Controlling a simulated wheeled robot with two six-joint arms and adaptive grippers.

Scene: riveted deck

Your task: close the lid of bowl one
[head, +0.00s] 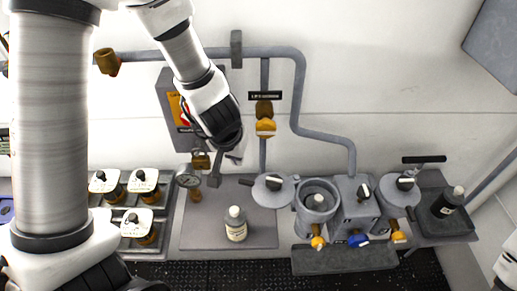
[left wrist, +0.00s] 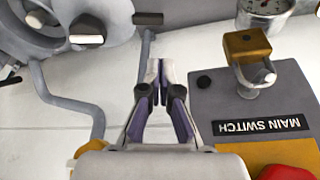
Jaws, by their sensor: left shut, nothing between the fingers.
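In the head view an open grey bowl (head: 317,200) stands right of centre with a small pale-capped item inside. Its round grey lid (head: 273,188) seems to be swung out to the left, with a dark handle at its left edge. I cannot read a number on the bowl. The lid (left wrist: 100,15) seems to show at the top left of the left wrist view, with its black and white knob (left wrist: 87,31). My left gripper (head: 235,157) is shut and empty, above and left of the lid and apart from it. In the left wrist view its fingertips (left wrist: 159,66) meet. My right gripper is out of view.
A second grey lid (head: 397,191) sits to the right. A white bottle (head: 236,225) stands in front on the plate and a dark bottle (head: 447,202) at far right. Pipes (head: 299,85) and a main switch box (left wrist: 255,110) are on the wall. Several labelled jars stand left.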

